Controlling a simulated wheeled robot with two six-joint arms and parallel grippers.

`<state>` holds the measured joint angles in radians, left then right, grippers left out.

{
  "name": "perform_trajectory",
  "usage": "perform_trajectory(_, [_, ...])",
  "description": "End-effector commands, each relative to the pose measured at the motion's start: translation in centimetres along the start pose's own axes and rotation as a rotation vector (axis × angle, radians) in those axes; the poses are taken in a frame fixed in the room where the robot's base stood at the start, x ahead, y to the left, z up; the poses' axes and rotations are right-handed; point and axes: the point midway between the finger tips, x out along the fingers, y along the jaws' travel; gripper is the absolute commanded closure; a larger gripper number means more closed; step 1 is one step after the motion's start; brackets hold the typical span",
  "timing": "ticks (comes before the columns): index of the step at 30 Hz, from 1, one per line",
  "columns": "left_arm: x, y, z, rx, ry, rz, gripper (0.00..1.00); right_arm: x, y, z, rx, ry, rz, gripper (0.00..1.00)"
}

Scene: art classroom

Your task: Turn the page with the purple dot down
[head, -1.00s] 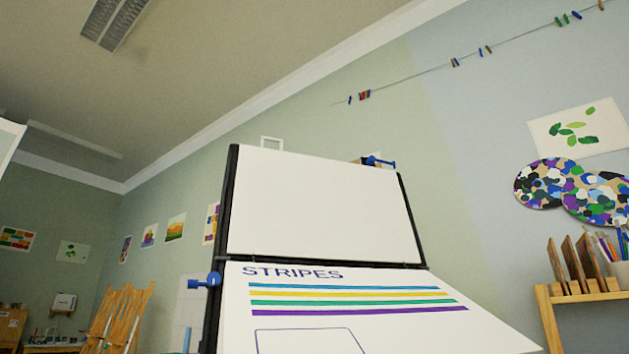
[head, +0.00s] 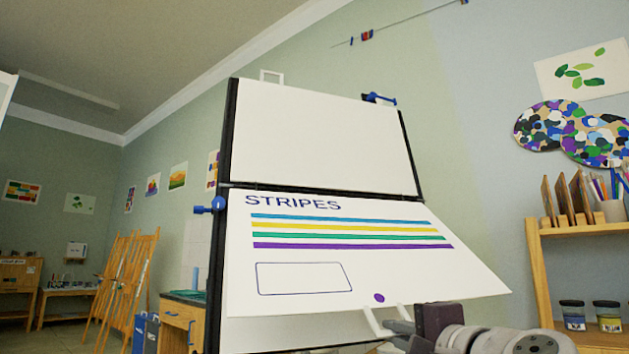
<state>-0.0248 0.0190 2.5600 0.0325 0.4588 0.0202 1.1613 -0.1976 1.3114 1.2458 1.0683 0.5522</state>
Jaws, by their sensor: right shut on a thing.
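The flip chart page (head: 400,275) is white, with the heading STRIPES, four coloured bars, an outlined box and a purple dot (head: 379,297) near its lower edge. It hangs from the hinge line at the middle of the black-framed board, and its lower right part stands out from the board. My right gripper (head: 385,320) is at the page's lower edge, just below the purple dot, shut on the page. Where the fingers meet the paper is partly hidden. My left gripper is not in view.
A blank white panel (head: 320,135) fills the upper half of the board. Blue clamp knobs (head: 218,204) stick out at the board's left and another at its top right. A wooden shelf (head: 580,230) with jars stands at the right. Easels (head: 130,270) stand at the left.

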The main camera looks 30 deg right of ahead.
Motion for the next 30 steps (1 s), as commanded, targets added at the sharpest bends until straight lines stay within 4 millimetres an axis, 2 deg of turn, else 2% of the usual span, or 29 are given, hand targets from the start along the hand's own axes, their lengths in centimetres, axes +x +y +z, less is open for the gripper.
perform_trajectory(10, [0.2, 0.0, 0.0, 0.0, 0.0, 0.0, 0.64, 0.3, 0.5, 0.1, 0.001, -0.004, 0.005, 1.0])
perform_trajectory(30, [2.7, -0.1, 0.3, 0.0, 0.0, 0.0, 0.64, 5.0, 4.2, 0.1, 0.002, -0.003, 0.002, 1.0])
